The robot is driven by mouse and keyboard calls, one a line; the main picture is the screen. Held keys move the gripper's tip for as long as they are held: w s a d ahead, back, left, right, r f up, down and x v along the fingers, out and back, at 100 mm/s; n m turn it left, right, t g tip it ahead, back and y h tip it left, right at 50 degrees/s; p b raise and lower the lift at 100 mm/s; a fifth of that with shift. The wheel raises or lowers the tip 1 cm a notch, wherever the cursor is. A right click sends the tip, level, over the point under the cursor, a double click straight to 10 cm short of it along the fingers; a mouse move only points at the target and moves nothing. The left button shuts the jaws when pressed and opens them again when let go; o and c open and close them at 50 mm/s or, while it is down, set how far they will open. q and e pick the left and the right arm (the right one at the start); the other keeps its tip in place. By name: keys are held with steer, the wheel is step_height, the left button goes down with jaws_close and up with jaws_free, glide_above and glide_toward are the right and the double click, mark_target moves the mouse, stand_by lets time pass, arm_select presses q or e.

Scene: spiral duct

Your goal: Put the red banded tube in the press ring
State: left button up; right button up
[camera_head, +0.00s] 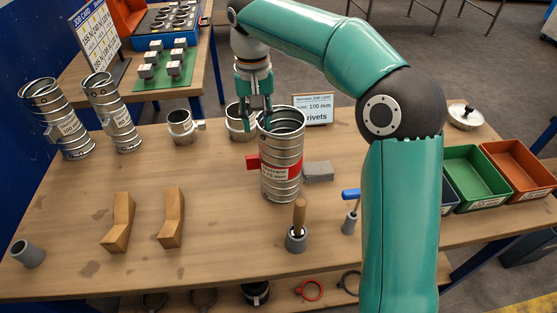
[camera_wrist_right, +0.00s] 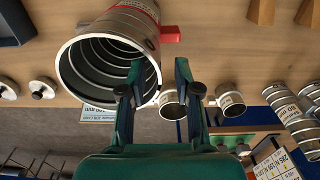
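The red banded tube (camera_head: 283,150), a ribbed metal duct with a red-and-white label, stands upright on the table; its open end faces the camera in the right wrist view (camera_wrist_right: 92,85). My right gripper (camera_head: 256,112) points down at its upper left rim. In the wrist view my fingers (camera_wrist_right: 158,75) are spread, one across the tube's opening and one outside its wall, with a gap showing. Two short metal rings, one at left (camera_head: 183,128) and one partly behind my gripper (camera_head: 238,122), stand on the table; I cannot tell which is the press ring. My left gripper is not seen.
A red block (camera_head: 253,162) sits against the tube's left side, a grey block (camera_head: 318,172) at its right. Two labelled ducts (camera_head: 62,125) stand at left. Bins (camera_head: 472,172) are at right.

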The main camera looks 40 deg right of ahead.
mark_target(259, 135)
steer(key=f, duration=0.5)
steer(key=shift+w+d+f+p, duration=0.2)
steer(key=shift+w+d+p, duration=0.05)
steer(key=shift+d+p, duration=0.05)
jaws_close()
